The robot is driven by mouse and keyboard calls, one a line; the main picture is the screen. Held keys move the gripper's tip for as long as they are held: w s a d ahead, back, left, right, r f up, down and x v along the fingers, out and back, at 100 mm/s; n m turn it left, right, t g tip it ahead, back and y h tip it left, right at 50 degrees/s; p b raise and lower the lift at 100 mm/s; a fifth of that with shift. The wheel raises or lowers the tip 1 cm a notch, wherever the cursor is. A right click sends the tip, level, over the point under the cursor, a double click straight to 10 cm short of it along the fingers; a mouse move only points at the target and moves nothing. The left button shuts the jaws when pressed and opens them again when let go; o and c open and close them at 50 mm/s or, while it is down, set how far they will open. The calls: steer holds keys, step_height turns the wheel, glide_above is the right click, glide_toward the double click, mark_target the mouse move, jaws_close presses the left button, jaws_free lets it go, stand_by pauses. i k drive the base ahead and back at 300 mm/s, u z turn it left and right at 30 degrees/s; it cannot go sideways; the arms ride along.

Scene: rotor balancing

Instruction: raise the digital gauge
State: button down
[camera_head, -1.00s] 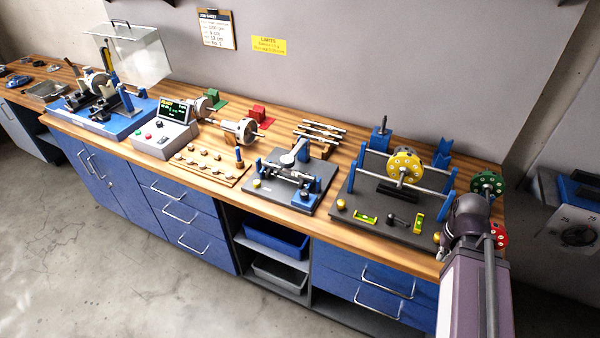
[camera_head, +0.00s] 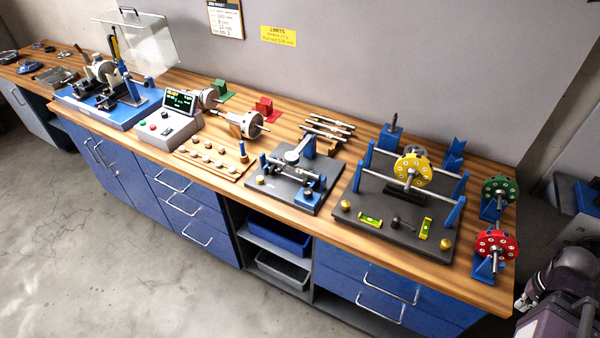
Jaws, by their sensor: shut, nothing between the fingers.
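A runout fixture (camera_head: 262,186) with a dark base stands on the bench, right of centre. A grey rounded part on a blue post, which looks like the digital gauge (camera_head: 293,156), sits over the shaft held there. Its display cannot be made out, and I cannot tell whether its tip touches the shaft. My gripper (camera_head: 528,297) is at the lower right, small and partly merged with my dark wrist. It is shut and empty, off the bench's right end and well away from the gauge.
Right of the fixture stands a dark plate (camera_head: 376,229) with a yellow rotor (camera_head: 412,169). Green (camera_head: 500,190) and red (camera_head: 497,243) rotors stand at the bench's right end. Left are a balancing machine (camera_head: 107,102) and a control box (camera_head: 165,130). Floor in front is clear.

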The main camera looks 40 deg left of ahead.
mark_target(291, 158)
steer(key=z, duration=0.2)
steer(key=k, duration=1)
steer(key=u, duration=0.8)
steer(key=i, duration=1)
steer(key=u, duration=0.05)
